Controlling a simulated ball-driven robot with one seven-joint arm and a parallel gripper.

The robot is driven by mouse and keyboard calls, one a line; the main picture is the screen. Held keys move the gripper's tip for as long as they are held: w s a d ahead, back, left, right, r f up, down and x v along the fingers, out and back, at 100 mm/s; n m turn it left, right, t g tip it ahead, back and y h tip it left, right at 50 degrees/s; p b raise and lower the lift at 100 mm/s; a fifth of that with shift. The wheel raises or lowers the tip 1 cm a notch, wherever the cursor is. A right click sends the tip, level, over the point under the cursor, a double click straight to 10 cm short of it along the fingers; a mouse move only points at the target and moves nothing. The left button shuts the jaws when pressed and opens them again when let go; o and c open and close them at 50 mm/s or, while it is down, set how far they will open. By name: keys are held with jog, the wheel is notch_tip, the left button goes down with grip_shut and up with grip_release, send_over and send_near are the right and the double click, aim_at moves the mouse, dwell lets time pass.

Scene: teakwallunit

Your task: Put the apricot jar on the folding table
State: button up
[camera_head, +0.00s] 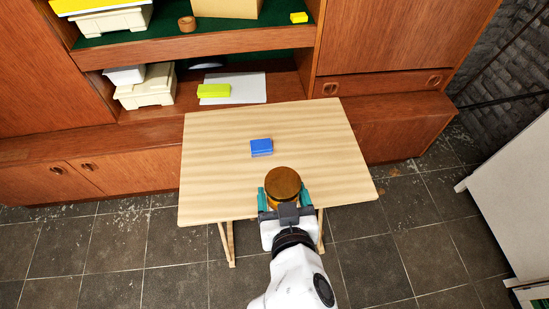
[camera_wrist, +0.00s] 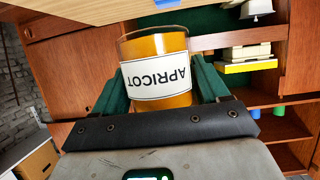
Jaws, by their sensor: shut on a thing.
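The apricot jar (camera_head: 283,184) has a brown lid and amber contents. In the wrist view the jar (camera_wrist: 157,70) shows a white label reading APRICOT, upside down in the picture. My gripper (camera_head: 284,199) is shut on it, with a green finger on each side. In the head view the jar overlaps the near edge of the folding table (camera_head: 225,165), a pale wooden top on thin legs. The table's edge (camera_wrist: 100,10) also shows at the top of the wrist view. I cannot tell whether the jar touches the table.
A blue block (camera_head: 261,147) lies mid-table; the tabletop around it is otherwise clear. Behind stands a teak wall unit (camera_head: 395,125) with a yellow-green block (camera_head: 213,90), a white sheet (camera_head: 248,88) and cream containers (camera_head: 150,88). A white cabinet (camera_head: 515,190) stands at the right.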

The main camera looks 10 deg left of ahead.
jog(key=shift+s+a+r+b, duration=0.3)
jog(key=shift+s+a, duration=0.4)
jog(key=shift+a, duration=0.2)
jog(key=shift+w, duration=0.3)
jog(key=w+f, duration=0.3)
jog(key=w, duration=0.1)
jog(key=w+d+f, duration=0.1)
jog(key=w+f, duration=0.2)
jog(key=w, duration=0.1)
jog(key=w+d+f, duration=0.1)
jog(key=w+f, duration=0.2)
jog(key=w, duration=0.1)
jog(key=shift+w+d+f, duration=0.15)
jog(key=shift+w+f, duration=0.1)
jog(key=shift+w, duration=0.15)
jog(key=shift+f+b, duration=0.3)
jog(key=shift+f, duration=1.3)
jog(key=shift+f, duration=0.2)
jog(key=o, duration=1.4)
